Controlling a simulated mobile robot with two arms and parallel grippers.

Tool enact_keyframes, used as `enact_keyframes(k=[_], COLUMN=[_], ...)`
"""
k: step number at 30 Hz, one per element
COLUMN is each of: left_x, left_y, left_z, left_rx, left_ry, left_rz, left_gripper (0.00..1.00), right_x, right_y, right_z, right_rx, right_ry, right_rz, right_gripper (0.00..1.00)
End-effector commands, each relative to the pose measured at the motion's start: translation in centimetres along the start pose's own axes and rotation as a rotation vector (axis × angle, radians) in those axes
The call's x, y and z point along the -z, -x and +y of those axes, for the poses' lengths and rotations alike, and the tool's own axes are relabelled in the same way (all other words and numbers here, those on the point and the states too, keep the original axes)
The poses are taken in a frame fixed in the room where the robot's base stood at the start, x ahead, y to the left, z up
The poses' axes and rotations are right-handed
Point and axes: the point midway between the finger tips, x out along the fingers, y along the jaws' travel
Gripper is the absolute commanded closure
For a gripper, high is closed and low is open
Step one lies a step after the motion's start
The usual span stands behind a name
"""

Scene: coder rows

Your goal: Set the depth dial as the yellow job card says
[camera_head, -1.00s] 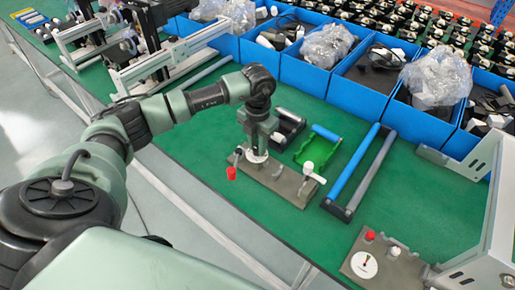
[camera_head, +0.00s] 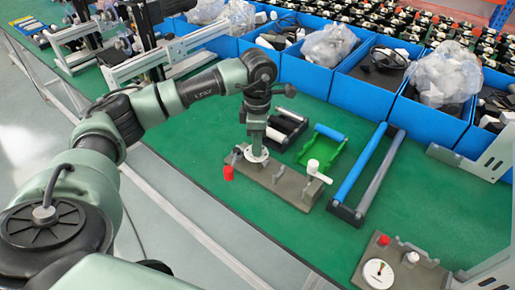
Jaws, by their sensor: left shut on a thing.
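My left gripper (camera_head: 256,148) points straight down over the near panel and is shut on the knob of a white round dial (camera_head: 262,160). The jaws hide most of the dial, so its setting cannot be read. The dial sits on a grey-brown panel (camera_head: 285,186) on the green bench. This panel also has a red knob (camera_head: 228,173) at its left end and a white-knobbed lever (camera_head: 313,168) at its right end. I cannot make out a yellow job card. My right gripper is not in view.
A second panel at lower right has a white gauge (camera_head: 378,273), a red button (camera_head: 383,240) and a white knob (camera_head: 410,258). A green holder (camera_head: 320,148) and a blue-and-grey roller frame (camera_head: 368,172) lie behind the near panel. Blue bins (camera_head: 360,103) line the back.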

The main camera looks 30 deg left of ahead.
Motion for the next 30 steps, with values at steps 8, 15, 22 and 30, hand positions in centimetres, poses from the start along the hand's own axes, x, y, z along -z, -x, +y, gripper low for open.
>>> enact_keyframes(k=[8, 15, 22, 30], left_x=[-0.1, -0.1, 0.0, 0.0], left_y=[-0.1, -0.1, 0.0, 0.1], left_z=[0.1, 0.0, -0.1, -0.1], left_rx=[-0.006, -0.007, -0.006, -0.006], left_ry=[-0.261, -0.485, -0.669, -0.813], left_rz=[-0.004, -0.004, -0.003, -0.002], left_gripper=[1.00, 1.00, 1.00, 1.00], right_x=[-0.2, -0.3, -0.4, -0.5], right_y=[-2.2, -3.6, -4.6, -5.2], right_z=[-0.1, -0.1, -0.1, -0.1], right_rx=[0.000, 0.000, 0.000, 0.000], right_ry=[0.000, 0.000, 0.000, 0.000], right_rz=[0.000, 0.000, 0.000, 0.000], right_gripper=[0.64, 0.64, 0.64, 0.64])
